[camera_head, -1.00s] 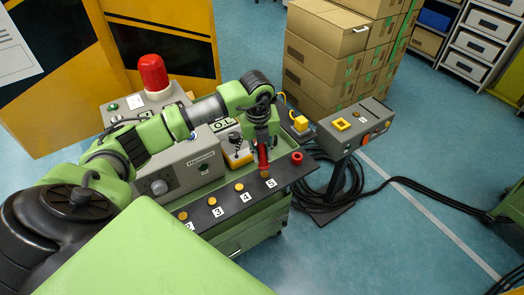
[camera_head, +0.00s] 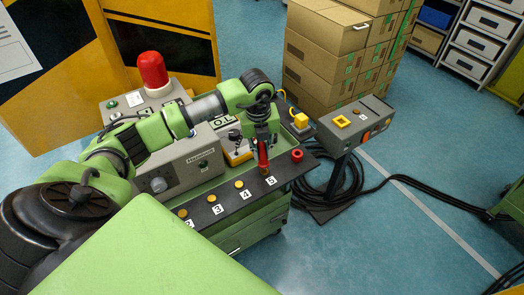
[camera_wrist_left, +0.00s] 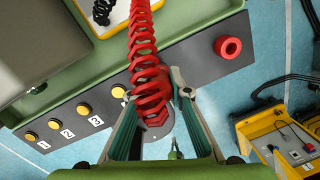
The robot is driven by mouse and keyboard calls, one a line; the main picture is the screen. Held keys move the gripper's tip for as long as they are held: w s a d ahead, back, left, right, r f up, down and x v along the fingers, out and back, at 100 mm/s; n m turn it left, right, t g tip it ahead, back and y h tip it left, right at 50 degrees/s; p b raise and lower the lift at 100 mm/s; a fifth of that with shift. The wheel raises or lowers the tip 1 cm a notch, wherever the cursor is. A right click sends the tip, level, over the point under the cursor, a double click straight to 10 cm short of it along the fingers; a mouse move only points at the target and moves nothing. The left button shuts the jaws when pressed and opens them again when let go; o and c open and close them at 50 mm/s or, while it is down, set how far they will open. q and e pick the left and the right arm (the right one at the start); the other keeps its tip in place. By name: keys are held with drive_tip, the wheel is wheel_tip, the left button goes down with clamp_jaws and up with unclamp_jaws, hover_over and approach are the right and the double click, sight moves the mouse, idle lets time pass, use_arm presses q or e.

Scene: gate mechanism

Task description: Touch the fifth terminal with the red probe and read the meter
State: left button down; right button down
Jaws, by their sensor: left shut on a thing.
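My left gripper (camera_head: 262,141) is shut on the red probe (camera_head: 263,157), which points down, roughly upright. The probe's tip is at the fifth terminal (camera_head: 266,174), beside the label 5; I cannot tell whether it touches. In the left wrist view the probe's coiled red cable runs up between my fingers (camera_wrist_left: 160,105), and the fifth terminal is hidden. The fourth terminal (camera_head: 239,184) and third terminal (camera_head: 211,198) are bare yellow discs on the dark strip. The grey meter box (camera_head: 203,171) stands behind the strip; its reading is too small to read. My right gripper is not in view.
A red ring-shaped socket (camera_head: 297,155) is just right of the probe. A grey control post (camera_head: 355,123) stands further right, with black cables (camera_head: 400,183) on the floor. A red lamp (camera_head: 153,69) and cardboard boxes (camera_head: 325,62) are behind.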

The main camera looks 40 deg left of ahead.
sight(262, 143)
use_arm(q)
drive_tip(key=shift+f, duration=0.4)
idle(0.8)
drive_tip(key=shift+r+p, duration=0.7)
drive_tip(key=shift+r, duration=0.6)
drive_tip(key=shift+r+p, duration=0.8)
drive_tip(key=shift+r, duration=0.45)
